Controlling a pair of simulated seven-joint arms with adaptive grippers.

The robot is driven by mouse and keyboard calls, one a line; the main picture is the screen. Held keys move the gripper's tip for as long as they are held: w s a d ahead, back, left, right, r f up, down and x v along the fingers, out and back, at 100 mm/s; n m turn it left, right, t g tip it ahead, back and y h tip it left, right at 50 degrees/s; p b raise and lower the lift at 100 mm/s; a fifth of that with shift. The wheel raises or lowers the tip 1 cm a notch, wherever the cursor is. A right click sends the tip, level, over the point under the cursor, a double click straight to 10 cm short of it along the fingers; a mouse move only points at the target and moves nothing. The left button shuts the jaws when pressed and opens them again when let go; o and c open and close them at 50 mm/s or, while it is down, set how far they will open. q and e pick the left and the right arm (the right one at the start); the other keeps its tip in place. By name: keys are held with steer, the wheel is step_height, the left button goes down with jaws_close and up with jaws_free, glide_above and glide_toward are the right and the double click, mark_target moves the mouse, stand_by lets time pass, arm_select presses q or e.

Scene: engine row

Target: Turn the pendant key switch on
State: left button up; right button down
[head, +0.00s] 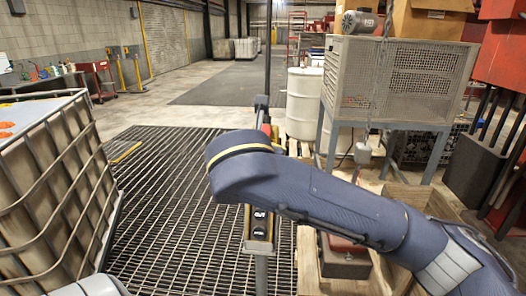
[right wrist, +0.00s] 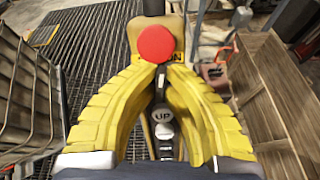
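The pendant (head: 259,228) hangs upright near the middle of the head view, its upper part behind my right arm. Two labelled buttons show on its lower front. In the right wrist view, the pendant (right wrist: 143,35) has a yellowish face with a red round button (right wrist: 155,44). A partly covered label ending in "ON" and a white "UP" button (right wrist: 163,131) show below it. My right gripper (right wrist: 160,69) has its yellow fingertips close together just below the red button. The key switch is hidden; whether the tips grip its key cannot be told. My left gripper is out of view.
A caged tank (head: 58,190) stands at left on the floor grating. A wooden crate (head: 308,262) is close to the pendant's right; it also shows in the right wrist view (right wrist: 262,95). A mesh-sided metal cabinet (head: 392,80) stands behind. The grating left of the pendant is clear.

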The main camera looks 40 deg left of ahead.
stand_by(0.4)
steer(key=c, duration=1.5)
jaws_free()
steer(key=shift+v, duration=5.95)
steer(key=shift+r, duration=0.1)
